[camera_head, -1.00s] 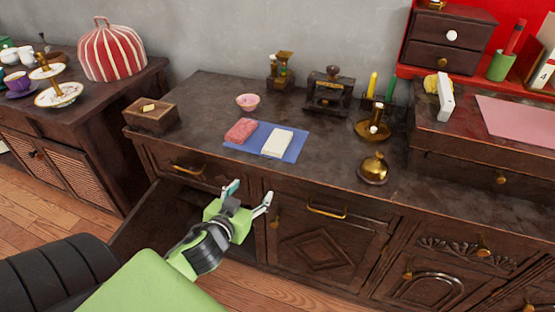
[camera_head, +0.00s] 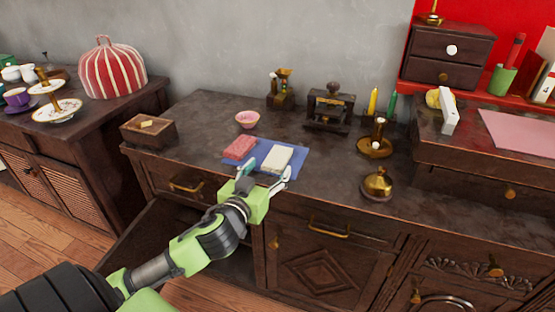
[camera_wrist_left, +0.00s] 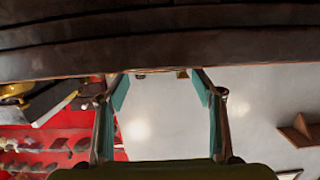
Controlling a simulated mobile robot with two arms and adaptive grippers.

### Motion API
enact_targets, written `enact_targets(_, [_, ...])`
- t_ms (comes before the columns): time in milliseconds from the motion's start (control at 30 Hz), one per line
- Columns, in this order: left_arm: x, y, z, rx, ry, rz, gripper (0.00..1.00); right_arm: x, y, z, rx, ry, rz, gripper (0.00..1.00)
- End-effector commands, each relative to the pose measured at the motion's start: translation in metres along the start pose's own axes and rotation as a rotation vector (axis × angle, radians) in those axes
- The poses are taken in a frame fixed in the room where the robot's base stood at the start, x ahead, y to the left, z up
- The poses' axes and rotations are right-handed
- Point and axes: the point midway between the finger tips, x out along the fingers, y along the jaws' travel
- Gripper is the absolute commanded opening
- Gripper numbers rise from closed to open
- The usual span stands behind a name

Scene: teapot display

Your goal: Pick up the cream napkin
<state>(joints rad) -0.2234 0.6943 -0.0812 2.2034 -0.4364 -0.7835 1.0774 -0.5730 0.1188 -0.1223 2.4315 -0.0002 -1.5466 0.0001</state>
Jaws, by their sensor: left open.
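The cream napkin (camera_head: 277,158) is a folded, off-white block. It lies on the right part of a blue mat (camera_head: 298,163) on the dark wooden sideboard. A folded pink-red napkin (camera_head: 240,147) lies to its left on the same mat. My left gripper (camera_head: 266,171) is open and empty at the sideboard's front edge, just in front of the cream napkin in the picture. Its fingertips overlap the mat's near side; I cannot tell whether they touch it. In the left wrist view the open fingers (camera_wrist_left: 161,88) show nothing between them, and no napkin is visible.
A pink bowl (camera_head: 247,119) stands behind the mat, and a wooden box (camera_head: 148,131) to the left. A brass bell-shaped piece (camera_head: 377,185) and a candle holder (camera_head: 375,148) stand to the right.

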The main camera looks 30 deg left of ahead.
Motion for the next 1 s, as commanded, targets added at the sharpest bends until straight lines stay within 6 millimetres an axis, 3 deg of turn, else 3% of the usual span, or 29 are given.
enact_targets(367, [0.045,0.000,-0.003,0.001,0.003,-0.001,0.61,-0.009,0.000,0.001,0.000,0.010,0.001,0.40])
enact_targets(667, [0.050,0.001,-0.002,0.000,0.000,0.001,0.61,-0.007,0.000,0.002,0.000,0.005,0.001,0.40])
enact_targets(700, [0.050,0.001,-0.003,0.000,0.000,0.001,0.59,-0.007,0.000,0.002,0.000,0.006,0.001,0.40])
enact_targets(867, [0.050,0.001,-0.003,0.000,0.000,0.001,0.20,-0.007,0.000,0.002,0.000,0.006,0.001,0.40])
enact_targets(1000, [0.050,0.001,-0.003,0.000,0.001,0.001,0.20,-0.007,0.000,0.002,0.000,0.006,0.001,0.40])
